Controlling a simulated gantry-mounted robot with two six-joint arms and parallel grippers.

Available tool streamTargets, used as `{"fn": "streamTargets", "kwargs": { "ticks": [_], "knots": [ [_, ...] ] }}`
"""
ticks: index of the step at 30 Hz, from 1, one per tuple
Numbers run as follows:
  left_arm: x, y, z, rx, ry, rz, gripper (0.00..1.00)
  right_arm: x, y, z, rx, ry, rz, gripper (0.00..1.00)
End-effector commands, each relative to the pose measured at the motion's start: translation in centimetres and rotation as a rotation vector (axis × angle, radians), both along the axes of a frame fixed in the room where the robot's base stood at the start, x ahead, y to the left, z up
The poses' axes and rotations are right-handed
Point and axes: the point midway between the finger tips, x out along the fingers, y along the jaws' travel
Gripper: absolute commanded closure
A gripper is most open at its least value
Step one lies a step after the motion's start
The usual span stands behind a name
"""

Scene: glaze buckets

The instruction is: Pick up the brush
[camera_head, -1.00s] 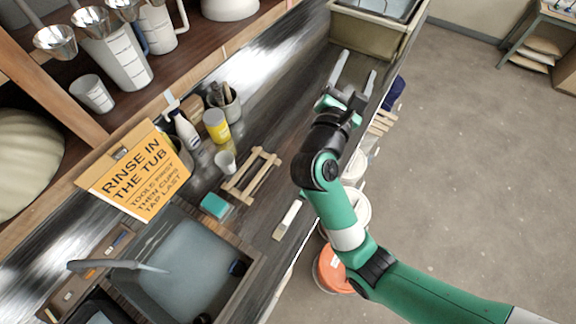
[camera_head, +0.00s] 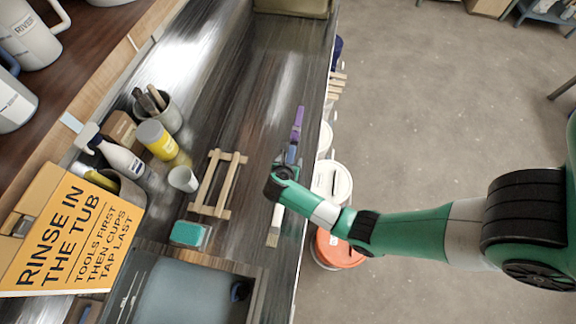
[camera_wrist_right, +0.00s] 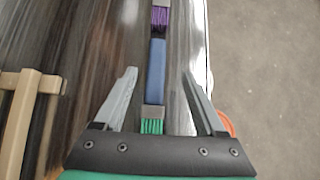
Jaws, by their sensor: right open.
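A blue-handled brush (camera_wrist_right: 155,70) with green bristles (camera_wrist_right: 151,127) lies lengthwise on the counter between my right gripper's fingers (camera_wrist_right: 158,76) in the right wrist view. A purple-bristled brush (camera_wrist_right: 160,18) lies in line beyond it. In the head view the purple brush (camera_head: 298,120) and part of the blue handle (camera_head: 291,154) show ahead of my right gripper (camera_head: 289,163), which hides the rest. The gripper is open, with nothing clamped. A pale-handled brush (camera_head: 274,227) lies nearer, beside my right wrist. My left gripper is not in view.
A wooden rack (camera_head: 207,185) and a teal sponge (camera_head: 190,234) lie left of the brushes. A cup (camera_head: 184,179), yellow container (camera_head: 156,140) and spray bottle (camera_head: 118,157) stand farther left. Buckets (camera_head: 340,250) stand beyond the counter's right edge.

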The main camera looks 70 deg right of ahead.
Motion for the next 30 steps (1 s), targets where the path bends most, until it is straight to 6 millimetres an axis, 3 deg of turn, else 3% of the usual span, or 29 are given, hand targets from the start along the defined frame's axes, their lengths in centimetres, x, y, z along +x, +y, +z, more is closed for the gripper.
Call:
{"fn": "streamTargets", "kwargs": {
  "ticks": [7, 15, 23, 30],
  "knots": [
    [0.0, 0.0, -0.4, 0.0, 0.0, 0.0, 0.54, 0.3, -0.8, -0.9, 0.0, -0.001, 0.0, 0.28],
    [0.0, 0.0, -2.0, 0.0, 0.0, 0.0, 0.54, 1.3, -3.4, -4.2, -0.001, -0.001, -0.002, 0.28],
    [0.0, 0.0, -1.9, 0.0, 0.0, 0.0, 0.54, 1.3, -3.7, -4.3, -0.001, -0.001, -0.001, 0.28],
    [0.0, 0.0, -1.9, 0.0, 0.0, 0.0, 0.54, 1.3, -3.7, -4.3, -0.002, -0.002, 0.0, 0.69]
  ]
}}
